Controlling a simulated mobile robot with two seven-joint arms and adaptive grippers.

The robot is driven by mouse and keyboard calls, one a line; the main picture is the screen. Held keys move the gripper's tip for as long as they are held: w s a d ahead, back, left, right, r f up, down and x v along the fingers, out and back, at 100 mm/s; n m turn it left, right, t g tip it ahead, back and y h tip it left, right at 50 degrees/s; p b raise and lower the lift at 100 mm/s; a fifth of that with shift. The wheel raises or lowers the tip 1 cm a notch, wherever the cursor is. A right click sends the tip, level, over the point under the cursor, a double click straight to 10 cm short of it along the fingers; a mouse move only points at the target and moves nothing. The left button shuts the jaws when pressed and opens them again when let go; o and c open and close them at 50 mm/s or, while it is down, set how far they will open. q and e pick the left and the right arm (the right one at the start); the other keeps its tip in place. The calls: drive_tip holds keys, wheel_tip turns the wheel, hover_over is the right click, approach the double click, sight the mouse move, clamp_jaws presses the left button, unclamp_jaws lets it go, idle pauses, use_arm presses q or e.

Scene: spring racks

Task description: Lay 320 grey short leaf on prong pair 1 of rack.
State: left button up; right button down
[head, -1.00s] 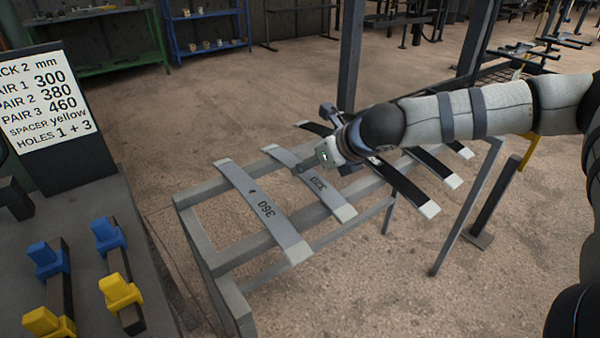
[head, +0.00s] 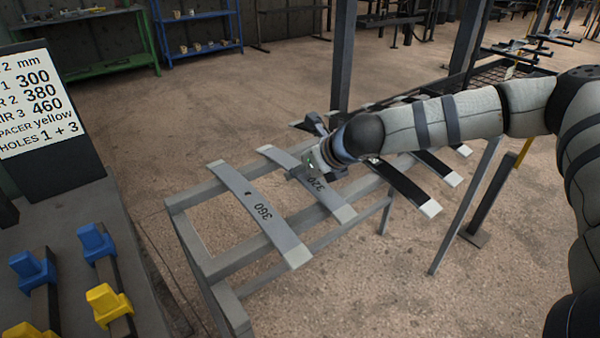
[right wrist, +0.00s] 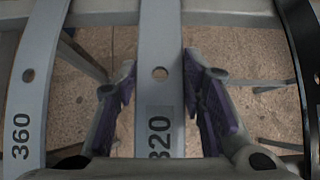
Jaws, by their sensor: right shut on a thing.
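The grey leaf marked 320 (head: 335,204) lies across the rails of a grey metal stand (head: 227,265), between the grey 360 leaf and dark leaves. It also shows in the right wrist view (right wrist: 160,35), with a hole near its middle. My right gripper (head: 312,163) is over the leaf's middle, and part of the leaf is hidden by it in the head view. In the right wrist view its purple-padded fingers (right wrist: 160,88) stand on both sides of the leaf, shut on it. My left gripper is not in view. I cannot make out the rack's prong pair 1.
The grey 360 leaf (head: 262,216) lies just left of the 320 leaf. A dark leaf (head: 400,184) lies close on its right. A sign (head: 35,100) stands on the left bench with blue blocks (head: 95,242) and yellow blocks (head: 108,303).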

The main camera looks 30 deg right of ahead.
drive_tip(key=shift+r, duration=0.1)
drive_tip(key=r, duration=0.2)
drive_tip(key=r+p, duration=0.1)
drive_tip(key=r, duration=0.1)
drive_tip(key=shift+d+r, duration=0.2)
drive_tip(key=shift+r, duration=0.1)
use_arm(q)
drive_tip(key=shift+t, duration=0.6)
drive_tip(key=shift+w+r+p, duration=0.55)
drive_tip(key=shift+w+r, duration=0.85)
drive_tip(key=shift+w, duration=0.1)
use_arm(e)
drive_tip(key=s+d+r, duration=0.8)
drive_tip(key=s+d, duration=0.1)
drive_tip(key=shift+s+d+r, duration=0.2)
drive_tip(key=shift+s+d, duration=0.1)
drive_tip(key=shift+d, duration=0.1)
drive_tip(key=c, duration=1.9)
unclamp_jaws()
drive_tip(key=c, duration=0.5)
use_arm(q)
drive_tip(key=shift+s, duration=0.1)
use_arm(e)
drive_tip(key=c, duration=2.4)
unclamp_jaws()
